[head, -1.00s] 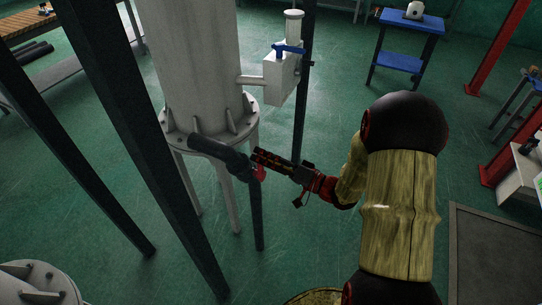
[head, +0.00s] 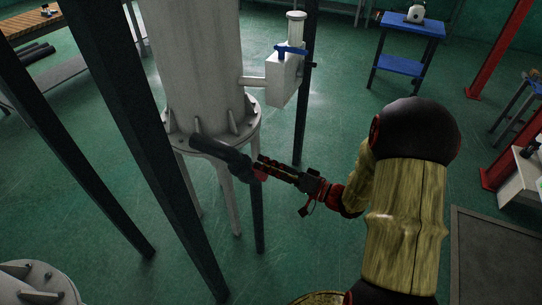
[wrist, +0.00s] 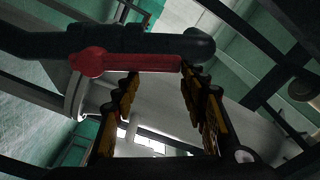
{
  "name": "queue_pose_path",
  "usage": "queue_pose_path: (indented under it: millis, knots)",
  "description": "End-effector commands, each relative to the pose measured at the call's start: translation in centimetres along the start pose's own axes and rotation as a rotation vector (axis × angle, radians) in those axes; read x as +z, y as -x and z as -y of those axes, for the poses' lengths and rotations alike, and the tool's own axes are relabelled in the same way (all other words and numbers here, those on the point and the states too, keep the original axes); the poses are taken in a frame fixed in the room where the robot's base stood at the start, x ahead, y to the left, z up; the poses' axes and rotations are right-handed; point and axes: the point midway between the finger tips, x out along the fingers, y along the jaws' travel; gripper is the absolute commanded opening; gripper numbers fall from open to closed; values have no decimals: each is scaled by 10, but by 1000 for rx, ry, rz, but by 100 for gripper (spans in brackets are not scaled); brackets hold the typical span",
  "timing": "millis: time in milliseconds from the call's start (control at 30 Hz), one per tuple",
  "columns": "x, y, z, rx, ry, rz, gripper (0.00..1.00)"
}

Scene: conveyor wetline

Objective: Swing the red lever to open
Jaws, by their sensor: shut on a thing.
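The red lever (wrist: 128,63) is on a dark pipe (wrist: 120,40) that crosses the top of the wrist view. It lies along the pipe, its round hub to the left and its arm reaching right. My gripper (wrist: 162,74) has its two fingers at the lever's arm, one on either side of its outer part, and is shut on it. In the head view the dark pipe (head: 217,150) sticks out at the foot of the white tank, and my gripper (head: 261,170) meets its near end. The lever is mostly hidden there.
The white tank (head: 198,70) stands on legs behind the pipe. Dark posts (head: 135,130) rise close on the left. A white box with a blue valve handle (head: 290,50) hangs at the tank's right. A blue cart (head: 400,66) stands farther back. Green floor is open between.

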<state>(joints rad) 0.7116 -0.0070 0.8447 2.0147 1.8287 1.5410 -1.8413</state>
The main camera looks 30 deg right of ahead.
Motion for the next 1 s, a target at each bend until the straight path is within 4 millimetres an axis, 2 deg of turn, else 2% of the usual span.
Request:
queue_pose_path:
  millis: [33, 500, 1000]
  knots:
    - [24, 9, -10, 17, -42, 26, 36]
    - [16, 48, -5, 11, -27, 19, 36]
    - [15, 50, -4, 9, -23, 19, 36]
